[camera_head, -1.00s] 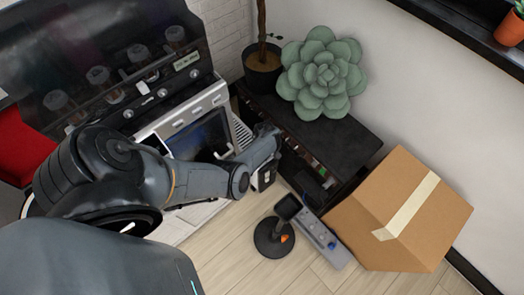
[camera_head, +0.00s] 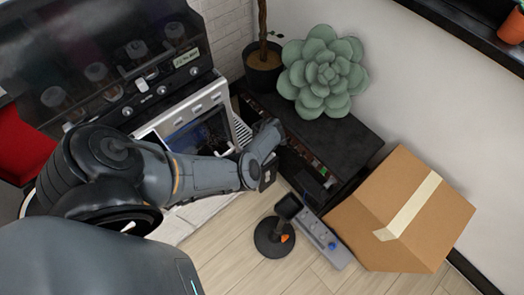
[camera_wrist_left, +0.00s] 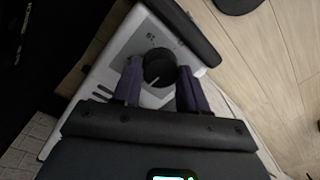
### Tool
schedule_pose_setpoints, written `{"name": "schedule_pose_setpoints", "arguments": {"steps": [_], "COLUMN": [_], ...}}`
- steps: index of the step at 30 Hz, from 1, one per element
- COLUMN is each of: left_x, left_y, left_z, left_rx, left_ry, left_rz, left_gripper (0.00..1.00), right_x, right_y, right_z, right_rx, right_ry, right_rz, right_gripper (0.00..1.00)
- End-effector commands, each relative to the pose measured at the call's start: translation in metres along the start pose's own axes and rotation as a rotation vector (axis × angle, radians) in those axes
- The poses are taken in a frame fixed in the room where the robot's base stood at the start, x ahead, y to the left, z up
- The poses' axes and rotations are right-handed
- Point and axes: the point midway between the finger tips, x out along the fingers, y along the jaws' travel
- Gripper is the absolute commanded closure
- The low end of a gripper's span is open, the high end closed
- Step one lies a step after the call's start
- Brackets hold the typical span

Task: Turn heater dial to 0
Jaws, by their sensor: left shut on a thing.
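In the left wrist view, the heater's pale panel (camera_wrist_left: 113,72) carries a round black dial (camera_wrist_left: 158,68) with a light pointer line. My left gripper (camera_wrist_left: 158,74) has its two purple fingers on opposite sides of the dial and is shut on it. My right gripper is not in view.
An espresso machine (camera_head: 205,98) stands left of my left wrist. A dark cabinet (camera_head: 340,142) bears a succulent (camera_head: 322,75). A black round-based stand (camera_head: 268,240), a grey panel with blue knobs (camera_head: 330,246) and a cardboard box (camera_head: 440,205) are on the floor. Bare floor lies in front.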

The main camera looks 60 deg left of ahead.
Motion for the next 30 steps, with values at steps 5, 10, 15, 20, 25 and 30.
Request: {"name": "schedule_pose_setpoints", "arguments": {"steps": [5, 10, 15, 20, 25, 30], "left_x": [0.0003, 0.0003, 0.0002, 0.0003, 0.0002, 0.0000], "left_y": [-0.0003, -0.0003, -0.0003, -0.0003, -0.0002, -0.0001], "left_z": [0.0001, -0.0001, -0.0003, -0.0003, -0.0003, -0.0003], "left_rx": [-0.032, -0.039, -0.039, -0.039, -0.038, -0.038], "left_ry": [-0.002, -0.002, -0.002, -0.002, -0.002, -0.002], "left_rz": [-0.001, 0.000, 0.000, 0.000, 0.000, 0.000], "left_gripper": [0.88, 0.88, 0.88, 0.46, 0.32, 0.32], "right_x": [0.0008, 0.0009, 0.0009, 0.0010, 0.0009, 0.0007], "right_y": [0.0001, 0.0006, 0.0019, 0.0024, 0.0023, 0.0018], "right_z": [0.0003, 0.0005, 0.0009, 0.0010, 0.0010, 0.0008], "right_rx": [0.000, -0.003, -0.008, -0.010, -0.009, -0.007], "right_ry": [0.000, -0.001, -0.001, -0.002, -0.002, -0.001], "right_rz": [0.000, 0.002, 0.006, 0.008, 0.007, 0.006], "right_gripper": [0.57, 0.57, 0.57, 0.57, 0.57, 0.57]}}
